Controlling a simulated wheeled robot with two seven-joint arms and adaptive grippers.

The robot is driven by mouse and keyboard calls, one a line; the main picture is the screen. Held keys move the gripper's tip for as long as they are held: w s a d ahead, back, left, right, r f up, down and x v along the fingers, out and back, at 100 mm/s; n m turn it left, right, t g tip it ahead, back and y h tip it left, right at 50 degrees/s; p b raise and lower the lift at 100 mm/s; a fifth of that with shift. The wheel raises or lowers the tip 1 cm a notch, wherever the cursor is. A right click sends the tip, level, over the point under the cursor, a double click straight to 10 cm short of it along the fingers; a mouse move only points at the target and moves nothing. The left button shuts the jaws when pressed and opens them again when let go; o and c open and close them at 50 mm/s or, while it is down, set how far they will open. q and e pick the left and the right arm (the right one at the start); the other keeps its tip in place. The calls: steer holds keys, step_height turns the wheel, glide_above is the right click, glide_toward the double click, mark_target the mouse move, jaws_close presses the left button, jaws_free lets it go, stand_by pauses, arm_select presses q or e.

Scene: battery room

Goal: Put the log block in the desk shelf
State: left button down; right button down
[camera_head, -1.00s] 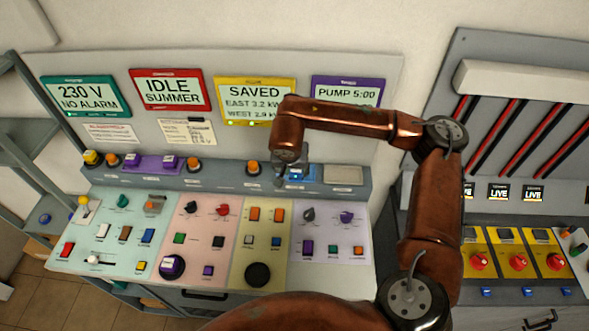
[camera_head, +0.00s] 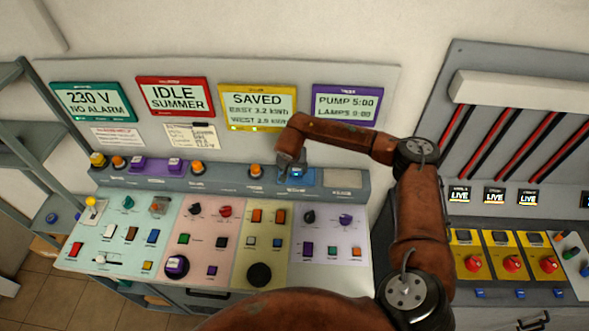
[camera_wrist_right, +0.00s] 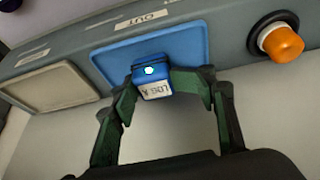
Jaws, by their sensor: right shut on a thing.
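The log block (camera_wrist_right: 152,83) is a small blue block with a white label reading LOG A, seen in the right wrist view. My right gripper (camera_wrist_right: 155,86) is shut on it, one green finger on each side. The block is at the blue pad (camera_wrist_right: 188,52) on the raised grey shelf along the back of the desk; I cannot tell whether it touches. In the head view, the right gripper (camera_head: 286,171) is over this grey shelf (camera_head: 225,180), partly hiding the blue pad (camera_head: 319,177). My left gripper is not in view.
A pale pad (camera_wrist_right: 48,85) lies beside the blue pad, and an orange button (camera_wrist_right: 281,43) stands on its other side. The desk top (camera_head: 215,240) is crowded with switches and knobs. Display screens (camera_head: 258,107) stand behind. An open rack (camera_head: 25,150) is at the left.

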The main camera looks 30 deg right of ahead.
steer(key=shift+f, duration=0.3)
steer(key=shift+f, duration=0.1)
steer(key=shift+f, duration=0.15)
steer(key=c, duration=1)
jaws_free()
steer(key=shift+r, duration=0.2)
steer(key=b+v, duration=0.2)
steer(key=v, duration=1)
steer(key=shift+b, duration=0.35)
